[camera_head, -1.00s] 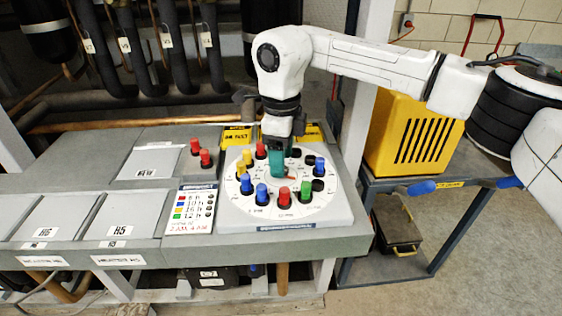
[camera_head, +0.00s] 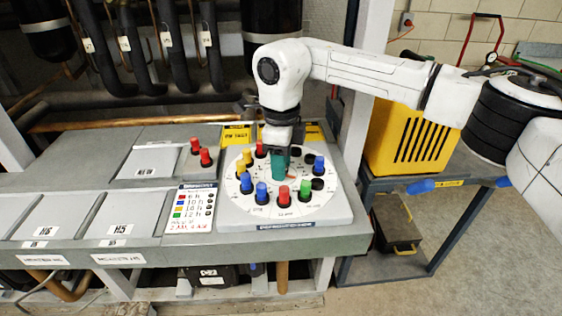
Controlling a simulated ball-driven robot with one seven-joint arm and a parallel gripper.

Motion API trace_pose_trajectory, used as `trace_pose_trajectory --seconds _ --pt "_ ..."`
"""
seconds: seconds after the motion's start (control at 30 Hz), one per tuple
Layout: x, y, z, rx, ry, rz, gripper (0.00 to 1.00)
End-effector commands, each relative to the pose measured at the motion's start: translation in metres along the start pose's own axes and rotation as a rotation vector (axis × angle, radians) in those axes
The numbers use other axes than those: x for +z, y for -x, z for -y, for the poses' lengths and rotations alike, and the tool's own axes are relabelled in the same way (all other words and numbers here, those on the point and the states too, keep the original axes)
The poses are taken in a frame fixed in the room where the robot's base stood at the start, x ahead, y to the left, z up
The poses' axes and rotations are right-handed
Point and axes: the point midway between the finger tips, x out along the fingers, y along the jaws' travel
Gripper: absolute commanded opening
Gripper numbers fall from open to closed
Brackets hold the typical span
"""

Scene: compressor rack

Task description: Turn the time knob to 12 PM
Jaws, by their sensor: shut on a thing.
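The time dial (camera_head: 237,205) is a round white plate on a grey panel in the head view. Red, yellow, blue and green pegs and some black ones ring it. My gripper (camera_head: 278,168) points down over the middle of the dial, with its teal fingers shut on the time knob. The knob is hidden by the fingers, so its pointing direction cannot be told. The printed labels around the dial are too small to read.
A legend card (camera_head: 193,208) with coloured squares lies left of the dial. Two loose-standing red pegs (camera_head: 206,157) are behind it. A yellow ribbed case (camera_head: 408,135) stands on a blue-framed table at the right. Grey lidded panels fill the left.

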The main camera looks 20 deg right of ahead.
Motion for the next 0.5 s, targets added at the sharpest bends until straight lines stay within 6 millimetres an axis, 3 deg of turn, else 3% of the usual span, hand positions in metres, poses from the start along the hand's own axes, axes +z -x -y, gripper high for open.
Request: trace_pose_trajectory --seconds 0.13,0.5 --pt "0.0 0.0002 -0.0002 0.001 0.0 0.0 0.05" --pt "0.0001 0.0011 -0.0002 0.001 -0.073 -0.001 0.05"
